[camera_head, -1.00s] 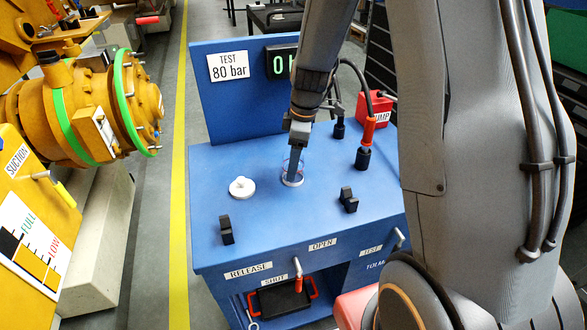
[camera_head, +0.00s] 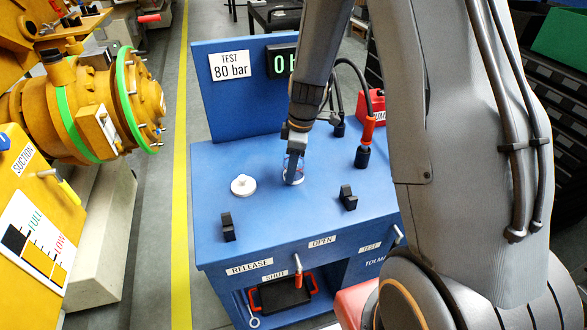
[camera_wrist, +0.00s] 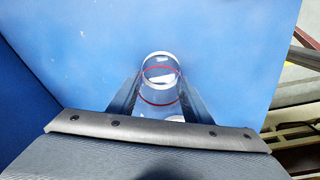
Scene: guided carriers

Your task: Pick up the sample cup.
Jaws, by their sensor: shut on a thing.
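The sample cup (camera_head: 292,176) is a clear cup with a white base, standing upright on the blue bench top (camera_head: 215,205) in the head view. In the wrist view the clear cup (camera_wrist: 160,84) shows red rings and sits between the two dark fingers. My gripper (camera_head: 294,165) points down over the cup and is shut on it; in the wrist view my gripper (camera_wrist: 155,100) has a finger on each side of the cup. The fingers hide part of the cup in the head view. I cannot tell whether its base touches the bench.
A white lid with a knob (camera_head: 243,185) lies left of the cup. Black blocks (camera_head: 228,227) and (camera_head: 348,198) stand near the front. A black and red hose fitting (camera_head: 364,145) stands to the right. A blue back panel (camera_head: 235,105) rises behind.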

